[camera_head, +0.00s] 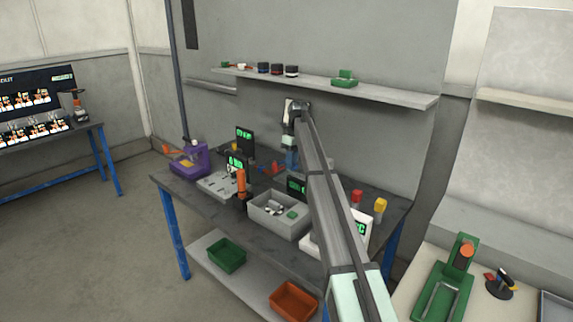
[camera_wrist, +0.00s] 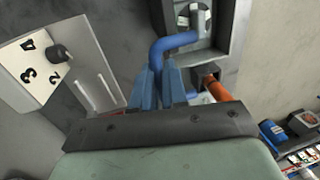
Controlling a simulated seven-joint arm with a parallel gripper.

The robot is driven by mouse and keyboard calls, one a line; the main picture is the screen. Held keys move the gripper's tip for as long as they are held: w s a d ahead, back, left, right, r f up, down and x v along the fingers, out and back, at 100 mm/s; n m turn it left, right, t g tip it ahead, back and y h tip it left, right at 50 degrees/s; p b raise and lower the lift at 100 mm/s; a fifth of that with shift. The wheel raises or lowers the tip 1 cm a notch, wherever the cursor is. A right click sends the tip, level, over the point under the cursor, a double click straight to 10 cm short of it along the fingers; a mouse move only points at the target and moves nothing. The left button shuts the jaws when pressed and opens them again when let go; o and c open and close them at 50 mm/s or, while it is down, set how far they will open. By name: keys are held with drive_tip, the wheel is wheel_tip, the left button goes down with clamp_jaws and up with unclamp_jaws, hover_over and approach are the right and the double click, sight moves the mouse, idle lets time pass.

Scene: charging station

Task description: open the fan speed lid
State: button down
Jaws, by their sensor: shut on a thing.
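In the wrist view my gripper (camera_wrist: 168,72) has its two blue fingers closed on a bent blue handle (camera_wrist: 172,43). The handle reaches up to a grey box (camera_wrist: 238,25) with a round, pale part inside its frame. I cannot tell for certain which part is the fan speed lid. A white plate (camera_wrist: 32,72) with numbers and a black knob lies to the left, beside a grey bracket-like piece. In the head view my gripper (camera_head: 291,158) is low over the back of the workbench, and my arm hides part of what it holds.
An orange cylinder (camera_wrist: 216,88) sticks out close to the right of my fingers. In the head view a grey bin (camera_head: 262,222) stands in front on the workbench (camera_head: 175,190), with small screens and a purple device around it. A shelf (camera_head: 400,96) runs along the wall above.

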drive_tip(key=shift+w+d+f, duration=0.45)
drive_tip(key=shift+w+d, duration=0.2)
drive_tip(key=shift+d, duration=0.15)
drive_tip(key=shift+w+d, duration=0.1)
drive_tip(key=c, duration=1.4)
unclamp_jaws()
drive_tip(key=shift+w+f, duration=0.1)
drive_tip(key=shift+o, duration=1.2)
wheel_tip(320, 180, up, 14)
drive_tip(key=w+d, duration=0.1)
drive_tip(key=shift+w+d+f, duration=0.15)
drive_tip(key=shift+w, duration=0.05)
